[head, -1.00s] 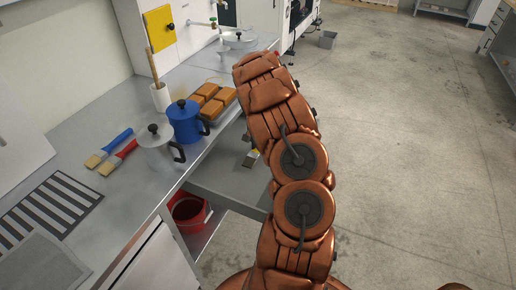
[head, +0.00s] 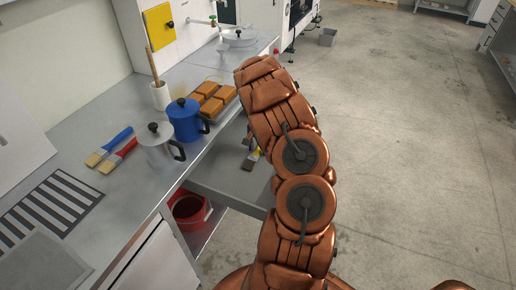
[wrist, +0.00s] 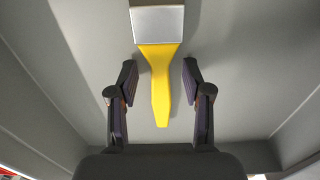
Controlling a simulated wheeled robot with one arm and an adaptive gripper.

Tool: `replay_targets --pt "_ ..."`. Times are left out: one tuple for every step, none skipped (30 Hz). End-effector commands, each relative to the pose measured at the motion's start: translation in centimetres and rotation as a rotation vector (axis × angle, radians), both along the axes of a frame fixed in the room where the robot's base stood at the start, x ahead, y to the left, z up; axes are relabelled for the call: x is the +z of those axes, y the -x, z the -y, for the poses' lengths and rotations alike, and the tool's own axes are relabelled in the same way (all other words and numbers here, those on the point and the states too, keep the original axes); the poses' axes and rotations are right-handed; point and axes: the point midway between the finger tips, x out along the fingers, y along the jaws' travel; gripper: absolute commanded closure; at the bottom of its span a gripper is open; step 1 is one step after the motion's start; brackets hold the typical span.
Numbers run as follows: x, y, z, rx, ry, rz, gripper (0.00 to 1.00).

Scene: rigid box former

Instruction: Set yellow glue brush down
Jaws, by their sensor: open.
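The yellow glue brush (wrist: 160,75) has a yellow handle and a silver ferrule. In the wrist view it lies on a grey surface, its handle pointing toward my gripper. My gripper (wrist: 157,75) is open, with one finger on each side of the handle and a visible gap on both sides. My arm hides most of the gripper there.
A red bucket (head: 189,210) sits below. The floor at right is clear.

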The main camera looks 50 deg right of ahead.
Motion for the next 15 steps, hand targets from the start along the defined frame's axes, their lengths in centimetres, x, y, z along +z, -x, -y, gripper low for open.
replay_targets --pt "0.0 0.0 0.0 0.0 0.0 0.0 0.51" --pt "0.0 0.0 0.0 0.0 0.0 0.0 0.51" --pt "0.0 0.0 0.0 0.0 0.0 0.0 0.51" --pt "0.1 0.0 0.0 0.0 0.0 0.0 0.51" --pt "0.1 0.0 0.0 0.0 0.0 0.0 0.51" --pt "0.3 0.0 0.0 0.0 0.0 0.0 0.51" --pt "0.5 0.0 0.0 0.0 0.0 -0.001 0.51" --pt "0.5 0.0 0.0 0.001 0.001 0.0 0.51" --pt "0.7 0.0 0.0 0.001 0.001 0.0 0.51" --pt "1.0 0.0 0.0 0.0 0.001 0.0 0.51" --pt "1.4 0.0 0.0 -0.001 0.002 0.002 0.51" --pt "1.9 0.0 0.0 -0.001 0.002 0.002 0.51" --pt "2.3 -0.1 0.0 0.0 0.003 0.002 0.51" --pt "2.8 -0.1 0.0 0.001 0.004 0.002 0.51" --pt "3.4 -0.1 0.0 0.002 0.005 0.002 0.51"
